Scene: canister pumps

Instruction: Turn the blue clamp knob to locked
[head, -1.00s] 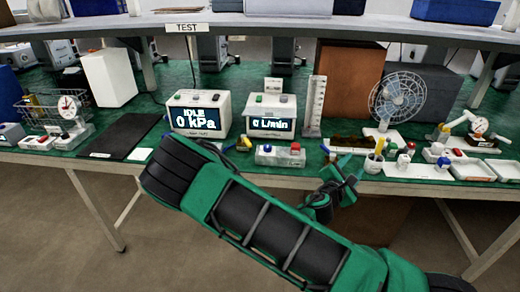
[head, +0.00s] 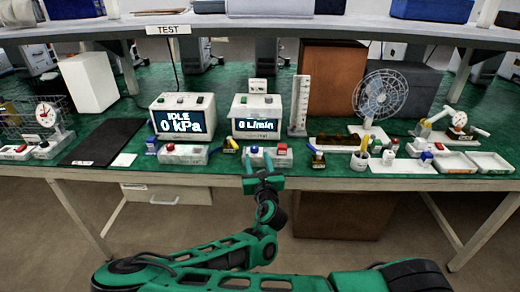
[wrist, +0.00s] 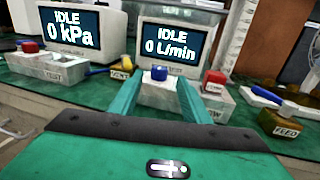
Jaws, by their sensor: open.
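A blue knob (head: 254,150) sits on the left part of a white fixture at the bench's front edge, below the 0 L/min meter. In the wrist view the blue knob (wrist: 159,74) appears between my two finger tips, on top of its white block. My gripper (head: 260,166) is open and points at the fixture from the front, with nothing held. The fingers seem short of the knob, but the exact gap cannot be told. Any lock marking on the knob is not readable.
A red button (wrist: 214,82) stands on the same fixture, right of the knob. A white box with another red button (head: 170,147) is to the left, with a blue-handled valve (wrist: 112,69) between. The meters (head: 256,120) stand behind.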

